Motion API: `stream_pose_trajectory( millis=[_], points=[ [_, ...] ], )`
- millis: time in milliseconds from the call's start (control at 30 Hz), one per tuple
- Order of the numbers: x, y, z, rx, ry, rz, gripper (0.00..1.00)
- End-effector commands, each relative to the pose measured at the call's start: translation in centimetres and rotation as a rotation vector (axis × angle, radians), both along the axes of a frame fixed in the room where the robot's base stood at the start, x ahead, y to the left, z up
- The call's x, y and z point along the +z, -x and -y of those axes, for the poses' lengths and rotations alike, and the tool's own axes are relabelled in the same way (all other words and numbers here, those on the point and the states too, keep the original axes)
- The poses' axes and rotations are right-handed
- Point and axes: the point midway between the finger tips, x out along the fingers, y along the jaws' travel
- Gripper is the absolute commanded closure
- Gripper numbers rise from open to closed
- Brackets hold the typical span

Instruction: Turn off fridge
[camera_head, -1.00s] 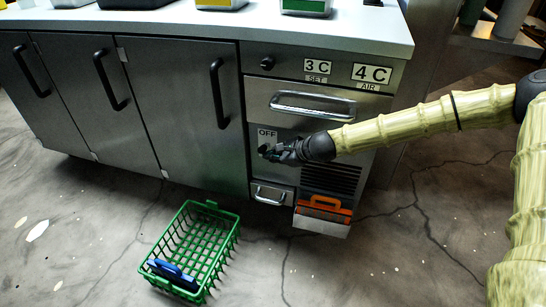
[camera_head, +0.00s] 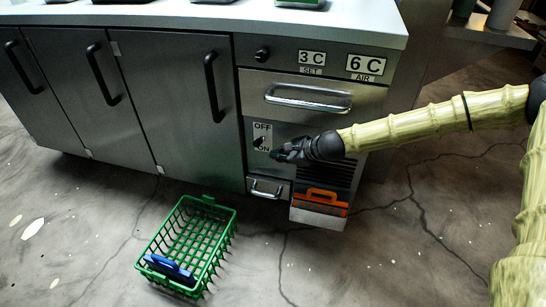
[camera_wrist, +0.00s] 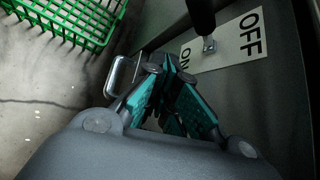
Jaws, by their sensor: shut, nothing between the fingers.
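The fridge (camera_head: 350,125) is the metal unit at the right end of the counter. Its switch plate (camera_head: 270,128) reads OFF at the top and ON at the bottom, with a black lever (camera_head: 258,142) between them. The lever also shows at the top of the wrist view (camera_wrist: 202,18), partly cut off; I cannot tell which way it is tilted. My gripper (camera_head: 276,155) is shut and empty, just right of the switch's lower part and apart from the lever. Its teal-padded fingers show in the wrist view (camera_wrist: 162,75).
The set display (camera_head: 312,59) reads 3 C and the air display (camera_head: 366,65) 6 C. A knob (camera_head: 262,54) and drawer handle (camera_head: 308,98) are above the switch. A green basket (camera_head: 208,205) stands on the floor.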

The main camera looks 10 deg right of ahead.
Motion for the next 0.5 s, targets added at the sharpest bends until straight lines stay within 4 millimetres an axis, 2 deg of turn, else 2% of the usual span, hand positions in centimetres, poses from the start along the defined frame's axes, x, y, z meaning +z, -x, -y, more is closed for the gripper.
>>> stream_pose_trajectory(
  millis=[33, 200, 500],
  points=[
    [0.9, 0.0, 0.7, -0.002, 0.000, 0.002, 1.00],
    [2.5, 0.1, 2.9, -0.002, 0.001, 0.002, 1.00],
    [4.0, 0.2, 5.2, -0.001, 0.001, 0.000, 1.00]
  ],
)
